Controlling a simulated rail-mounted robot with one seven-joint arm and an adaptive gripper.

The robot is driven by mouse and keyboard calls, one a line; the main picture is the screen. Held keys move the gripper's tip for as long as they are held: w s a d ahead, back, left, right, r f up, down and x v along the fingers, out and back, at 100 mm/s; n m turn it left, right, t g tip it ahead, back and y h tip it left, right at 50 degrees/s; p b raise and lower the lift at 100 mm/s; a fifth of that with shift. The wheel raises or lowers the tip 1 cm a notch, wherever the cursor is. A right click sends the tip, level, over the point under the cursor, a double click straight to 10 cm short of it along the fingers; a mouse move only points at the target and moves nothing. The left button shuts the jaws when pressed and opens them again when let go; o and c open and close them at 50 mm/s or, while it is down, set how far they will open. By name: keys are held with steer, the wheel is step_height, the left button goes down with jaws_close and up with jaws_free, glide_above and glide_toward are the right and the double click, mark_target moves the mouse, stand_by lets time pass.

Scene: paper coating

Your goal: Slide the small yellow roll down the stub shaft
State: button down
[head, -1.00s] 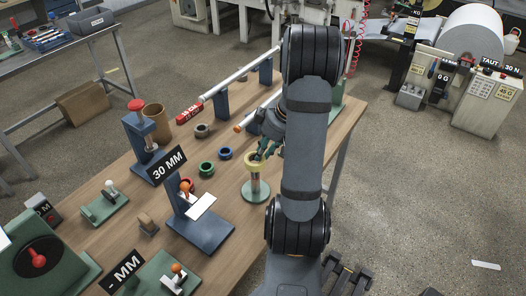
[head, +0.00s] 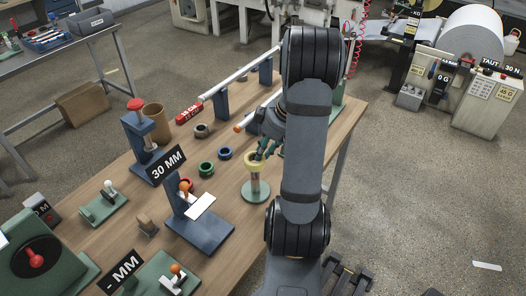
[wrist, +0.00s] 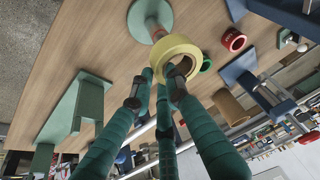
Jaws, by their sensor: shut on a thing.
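The small yellow roll (head: 254,157) is a pale ring at the top of the stub shaft (head: 256,172). The shaft stands upright on a round green base (head: 257,193) on the table. I cannot tell whether the shaft's tip is inside the roll's hole. My gripper (head: 263,151) has green fingers shut on the roll, mostly behind my arm in the head view. In the wrist view the fingertips (wrist: 160,86) hold the near side of the yellow roll (wrist: 173,50). The green base (wrist: 146,22) lies beyond it, and the roll hides part of the shaft.
A green ring (head: 206,168), a blue ring (head: 225,154) and a dark ring (head: 202,131) lie left of the shaft. A blue stand (head: 205,234) with an orange knob is at the front left. A brown cup (head: 157,121) stands farther back. The table's right edge is near.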

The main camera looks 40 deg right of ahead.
mark_target(263, 158)
steer(key=shift+f+b, duration=1.5)
steer(key=shift+b, duration=0.4)
steer(key=c, duration=1.6)
jaws_free()
steer(key=shift+r, duration=0.1)
steer(key=v, duration=1.2)
steer(key=x, duration=1.2)
steer(key=shift+r+p, duration=0.45)
steer(key=shift+p, duration=0.2)
